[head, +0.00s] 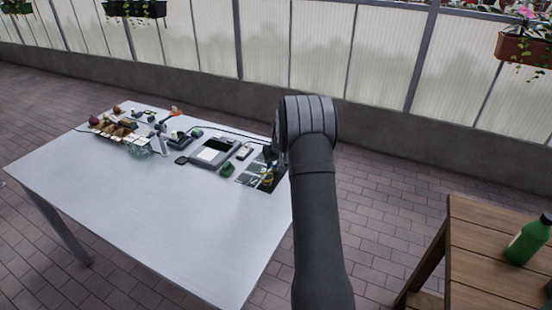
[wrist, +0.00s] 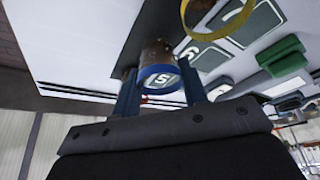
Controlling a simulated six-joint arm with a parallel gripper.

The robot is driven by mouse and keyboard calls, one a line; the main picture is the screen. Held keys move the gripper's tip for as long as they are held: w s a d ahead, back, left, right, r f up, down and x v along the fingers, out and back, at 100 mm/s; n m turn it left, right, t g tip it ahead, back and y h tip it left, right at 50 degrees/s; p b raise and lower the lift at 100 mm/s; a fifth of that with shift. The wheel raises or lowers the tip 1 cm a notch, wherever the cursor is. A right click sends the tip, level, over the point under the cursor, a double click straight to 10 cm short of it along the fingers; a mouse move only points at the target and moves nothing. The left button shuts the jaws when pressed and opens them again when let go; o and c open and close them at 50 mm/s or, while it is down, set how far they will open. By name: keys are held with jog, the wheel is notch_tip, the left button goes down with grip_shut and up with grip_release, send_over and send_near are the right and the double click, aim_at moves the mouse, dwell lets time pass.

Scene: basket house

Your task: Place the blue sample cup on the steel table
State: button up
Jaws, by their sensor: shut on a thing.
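The cup with a blue rim and a white label (wrist: 158,76) sits between the two blue fingers of my gripper (wrist: 160,84) in the wrist view. My gripper is shut on it. The steel table (head: 150,220) fills the left of the head view, and its pale top also shows in the wrist view (wrist: 75,40). In the head view my arm hides most of the gripper, which is over the table's right edge by a dark printed mat (head: 248,178). I cannot tell whether the cup touches a surface.
A yellow ring (wrist: 217,32) lies close to the cup. A grey device (head: 213,152), a green block (head: 228,170) and several small items crowd the table's far side. The table's near part is clear. A wooden table with a green bottle (head: 530,240) stands at right.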

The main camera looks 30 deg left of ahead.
jog(key=shift+f, duration=0.75)
dwell(0.3)
jog(key=o, duration=1.1)
jog(key=shift+o, duration=0.2)
jog(key=v, duration=1.7)
jog(key=shift+r, duration=0.2)
jog(key=shift+s, duration=0.1)
jog(key=x, duration=1.7)
jog(key=shift+f, duration=0.2)
jog(key=shift+r, duration=0.1)
jog(key=shift+r, duration=0.1)
